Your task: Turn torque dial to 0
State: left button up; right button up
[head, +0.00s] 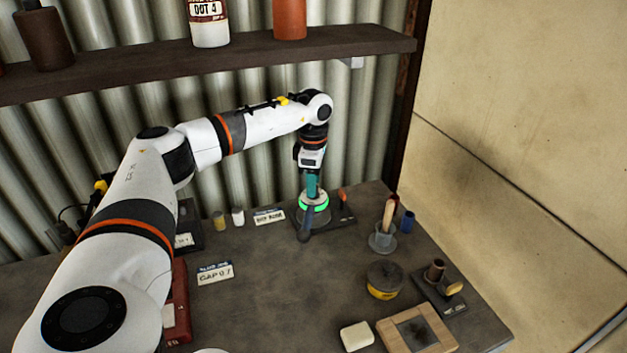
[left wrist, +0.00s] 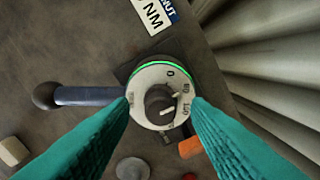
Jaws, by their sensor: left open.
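The torque dial (left wrist: 151,79) is a round pale knob with a green lit ring and dark markings, among them a 0 near its upper right. A white pointer mark on its dark centre points toward the lower right, near the lettering, not at the 0. In the head view the dial (head: 314,212) stands on a dark base at the back of the bench. My left gripper (head: 312,193) points down just above it. In the left wrist view its teal fingers (left wrist: 160,101) are open, one on each side of the dial; contact cannot be told. My right gripper is out of view.
A dark lever with a ball end (head: 305,238) sticks out from the dial's base, and an orange-tipped part (head: 343,196) stands beside it. Right are a cup with a wooden-handled tool (head: 380,241), a round tin (head: 385,280) and a wooden tray (head: 440,341). A shelf (head: 340,45) hangs above.

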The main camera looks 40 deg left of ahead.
pick_arm(q)
jog(key=shift+f, duration=0.55)
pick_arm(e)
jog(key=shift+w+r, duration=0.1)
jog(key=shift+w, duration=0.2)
pick_arm(q)
grip_shut()
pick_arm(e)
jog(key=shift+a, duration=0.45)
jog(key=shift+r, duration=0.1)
pick_arm(q)
jog(key=n+p, duration=0.1)
jog(key=n, duration=0.3)
jog(key=shift+r+n, duration=0.1)
jog(key=shift+n, duration=0.3)
jog(key=shift+n+p, duration=0.5)
jog(key=shift+n, duration=1.5)
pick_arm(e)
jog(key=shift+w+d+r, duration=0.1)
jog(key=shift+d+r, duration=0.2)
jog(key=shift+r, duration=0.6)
